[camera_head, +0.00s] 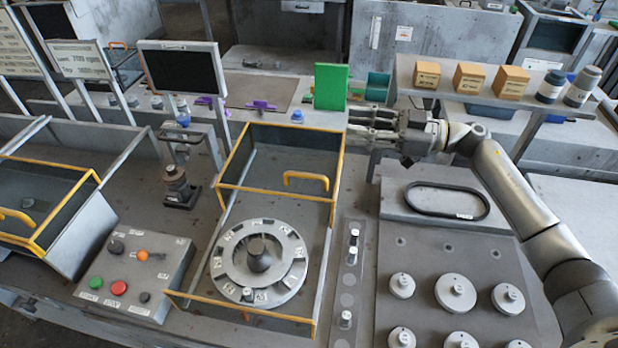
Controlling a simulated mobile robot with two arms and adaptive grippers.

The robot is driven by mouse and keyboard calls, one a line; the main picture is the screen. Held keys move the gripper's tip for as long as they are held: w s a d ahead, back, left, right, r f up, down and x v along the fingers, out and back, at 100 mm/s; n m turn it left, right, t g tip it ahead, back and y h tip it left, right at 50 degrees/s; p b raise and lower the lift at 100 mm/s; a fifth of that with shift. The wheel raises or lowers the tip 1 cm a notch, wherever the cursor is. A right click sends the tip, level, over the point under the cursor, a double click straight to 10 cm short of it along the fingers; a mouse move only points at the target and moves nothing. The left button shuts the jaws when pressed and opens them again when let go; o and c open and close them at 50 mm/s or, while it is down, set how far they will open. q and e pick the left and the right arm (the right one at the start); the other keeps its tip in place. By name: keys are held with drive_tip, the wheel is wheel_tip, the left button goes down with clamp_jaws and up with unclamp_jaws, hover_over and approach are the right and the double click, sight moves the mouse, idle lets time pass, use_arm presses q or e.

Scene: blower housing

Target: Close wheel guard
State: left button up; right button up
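The wheel guard (290,160) is a dark see-through panel in a yellow frame, with a yellow handle (306,179) near its lower edge. It stands raised behind the wheel (258,263), a grey disc with labelled segments and a dark hub. The wheel lies uncovered from above, in a low yellow-edged housing (240,312). My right gripper (352,124) points left beside the guard's upper right corner. Its fingers look apart with nothing between them. Whether it touches the guard frame cannot be told. My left gripper is out of view.
A control box (140,272) with red and green buttons stands left of the wheel. A green block (331,86) stands behind the guard. A shelf (440,93) with boxes and jars is behind my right arm. A plate with round weights (455,293) lies right.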

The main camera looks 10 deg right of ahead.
drive_tip(key=b, duration=1.5)
approach(323, 177)
drive_tip(key=x, duration=0.3)
drive_tip(key=p+x, duration=0.1)
drive_tip(key=x, duration=0.8)
drive_tip(key=shift+w+a+f, duration=0.15)
drive_tip(key=shift+w+f, duration=0.05)
drive_tip(key=shift+w+a+f+p, duration=0.1)
drive_tip(key=shift+w+a+p, duration=0.2)
drive_tip(key=shift+a, duration=0.35)
drive_tip(key=shift+c, duration=0.4)
clamp_jaws()
